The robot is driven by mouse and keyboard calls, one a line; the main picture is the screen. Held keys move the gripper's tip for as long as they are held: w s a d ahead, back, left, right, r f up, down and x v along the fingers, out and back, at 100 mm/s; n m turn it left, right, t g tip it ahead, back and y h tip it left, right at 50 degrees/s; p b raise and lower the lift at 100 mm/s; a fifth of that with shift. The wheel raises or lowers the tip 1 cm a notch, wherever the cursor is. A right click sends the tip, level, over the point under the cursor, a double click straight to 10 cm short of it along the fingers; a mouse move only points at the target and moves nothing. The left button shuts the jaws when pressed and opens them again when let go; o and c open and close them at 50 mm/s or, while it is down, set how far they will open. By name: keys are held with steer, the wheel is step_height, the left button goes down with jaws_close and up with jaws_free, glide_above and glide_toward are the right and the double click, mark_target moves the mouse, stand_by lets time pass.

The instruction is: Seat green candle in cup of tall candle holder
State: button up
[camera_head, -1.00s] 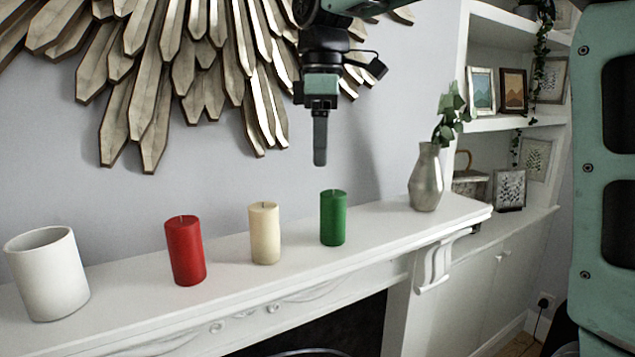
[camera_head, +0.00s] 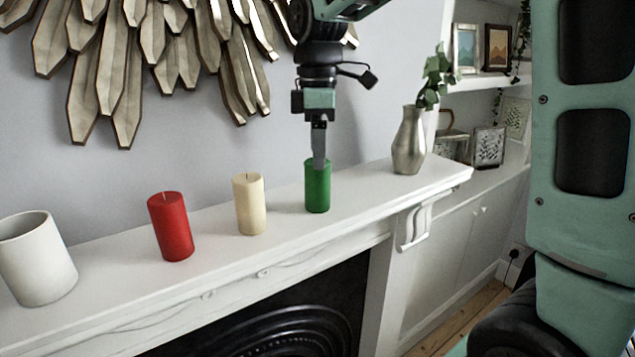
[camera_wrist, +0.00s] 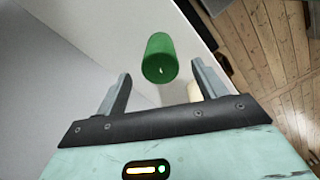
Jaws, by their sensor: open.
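The green candle (camera_head: 318,190) stands upright on the white mantelpiece, right of the cream candle. My gripper (camera_head: 319,165) points down at it, and one finger overlaps the candle's top in the head view. In the wrist view the green candle (camera_wrist: 160,60) lies ahead of and between the two spread fingers of my gripper (camera_wrist: 158,84). The gripper is open and empty; I cannot tell whether a finger touches the candle. No tall candle holder is in view.
A red candle (camera_head: 170,227), a cream candle (camera_head: 249,204) and a white pot (camera_head: 36,260) stand left along the mantelpiece (camera_head: 120,285). A metal vase (camera_head: 409,142) with leaves stands right. A wooden wall decoration (camera_head: 130,70) hangs behind. A fireplace opening (camera_head: 290,325) lies below.

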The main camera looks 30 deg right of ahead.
mark_target(318, 185)
steer(key=shift+f+p, duration=0.95)
steer(key=shift+f, duration=1.7)
steer(key=c, duration=1.1)
